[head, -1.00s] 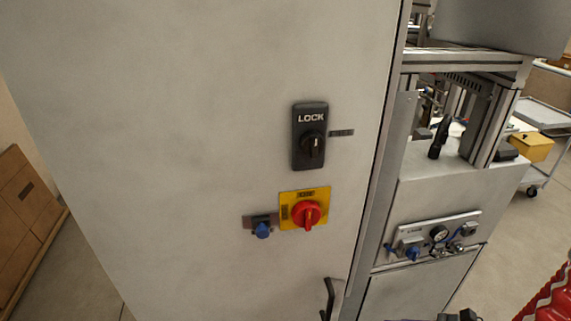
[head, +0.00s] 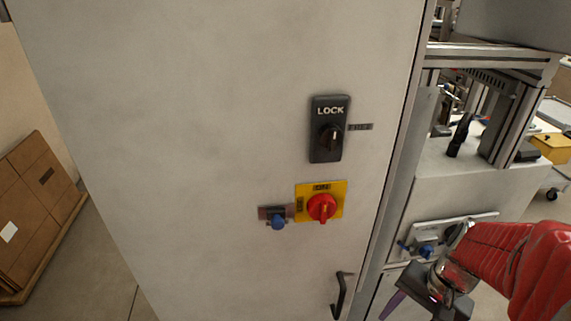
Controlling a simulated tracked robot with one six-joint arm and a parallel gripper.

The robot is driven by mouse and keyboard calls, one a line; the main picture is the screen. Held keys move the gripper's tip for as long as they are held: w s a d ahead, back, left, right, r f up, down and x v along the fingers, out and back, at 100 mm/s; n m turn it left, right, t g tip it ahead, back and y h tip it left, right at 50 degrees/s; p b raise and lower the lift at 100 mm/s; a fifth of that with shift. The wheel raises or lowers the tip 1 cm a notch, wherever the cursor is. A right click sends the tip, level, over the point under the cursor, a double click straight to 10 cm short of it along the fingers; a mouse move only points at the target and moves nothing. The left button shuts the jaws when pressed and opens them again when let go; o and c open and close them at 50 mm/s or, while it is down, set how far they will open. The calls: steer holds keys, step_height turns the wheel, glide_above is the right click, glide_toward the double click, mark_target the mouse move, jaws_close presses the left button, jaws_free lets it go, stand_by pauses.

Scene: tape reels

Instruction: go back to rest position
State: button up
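My gripper (head: 418,297) is at the lower right of the head view, at the end of my red-sleeved arm. It is in front of the machine's lower right section, to the right of the black door handle (head: 341,296). Its fingers point down and left and are partly cut off by the bottom edge. I cannot tell whether they are open or shut, or whether anything is between them.
A tall grey cabinet (head: 200,120) fills the middle, with a black LOCK switch (head: 328,128), a red rotary switch (head: 321,208) on a yellow plate and a blue knob (head: 277,221). A cardboard box (head: 40,205) stands at left. A yellow bin (head: 553,147) is at right.

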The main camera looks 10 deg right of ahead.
steer(key=w+a+r+n+t+h, duration=0.2)
steer(key=a+r+n+t, duration=0.3)
steer(key=a+r+n, duration=0.4)
steer(key=w+a+r, duration=0.1)
steer(key=a+r, duration=0.2)
steer(key=r, duration=0.3)
steer(key=shift+a+n, duration=0.25)
steer(key=shift+n, duration=0.05)
steer(key=shift+w, duration=0.1)
steer(key=shift+c, duration=0.4)
